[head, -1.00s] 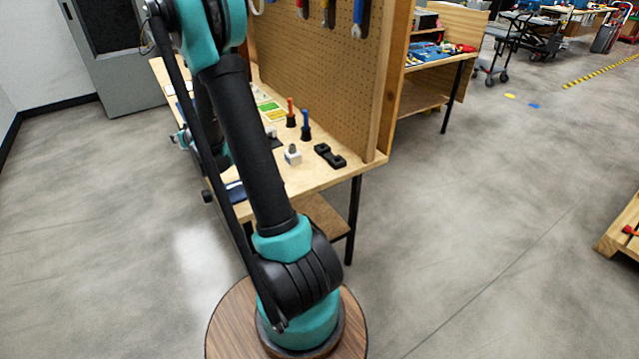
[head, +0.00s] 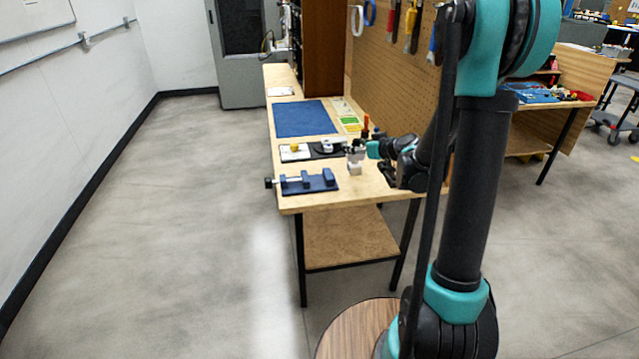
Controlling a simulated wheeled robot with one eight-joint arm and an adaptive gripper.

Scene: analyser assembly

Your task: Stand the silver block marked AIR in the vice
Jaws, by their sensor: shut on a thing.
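The blue vice (head: 308,182) lies on the near left part of the wooden bench, with its screw handle past the left edge. My gripper (head: 356,153) is right of and a little behind the vice, reaching in from the right. It is shut on a small pale block (head: 354,168), which I take to be the silver block. The block hangs below the fingers, apart from the vice. The AIR mark is too small to read, and I cannot tell whether the block touches the bench top.
A blue mat (head: 303,118) lies farther back on the bench (head: 300,204). A black tray (head: 325,150) with small white and yellow parts lies behind the vice. Coloured cards (head: 350,123) and a red-handled tool (head: 365,127) stand near the pegboard (head: 393,75).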

